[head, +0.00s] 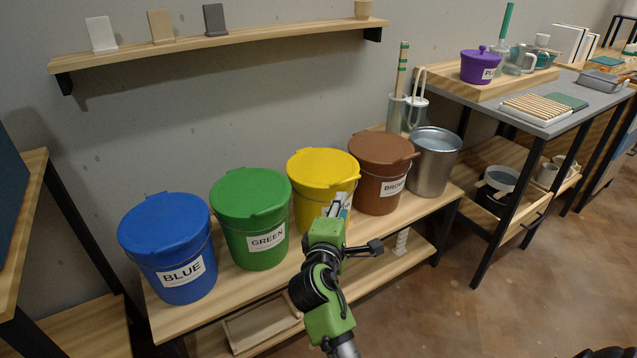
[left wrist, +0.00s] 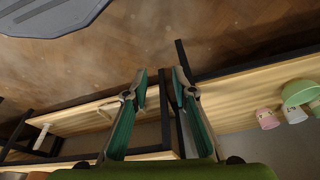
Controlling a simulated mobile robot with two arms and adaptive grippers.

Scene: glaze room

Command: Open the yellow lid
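The yellow bucket (head: 308,205) stands on the wooden bench between the green and brown buckets. Its yellow lid (head: 323,164) sits flat on top and looks closed. My right gripper (head: 339,205) is in front of the bucket's label, below the lid rim, and hides much of the label. Its fingers point up toward the bucket. They are small and partly hidden by the green wrist, so their opening and any contact are unclear. My left gripper (left wrist: 160,90) is open and empty in the left wrist view, away from the buckets, over floor and shelving.
Blue (head: 165,235), green (head: 252,205) and brown (head: 381,165) lidded buckets and a metal bin (head: 434,165) share the bench. A wall shelf (head: 220,42) is above. A table (head: 590,92) stands at right. The left wrist view shows cups (left wrist: 268,118) and a green bowl (left wrist: 299,92).

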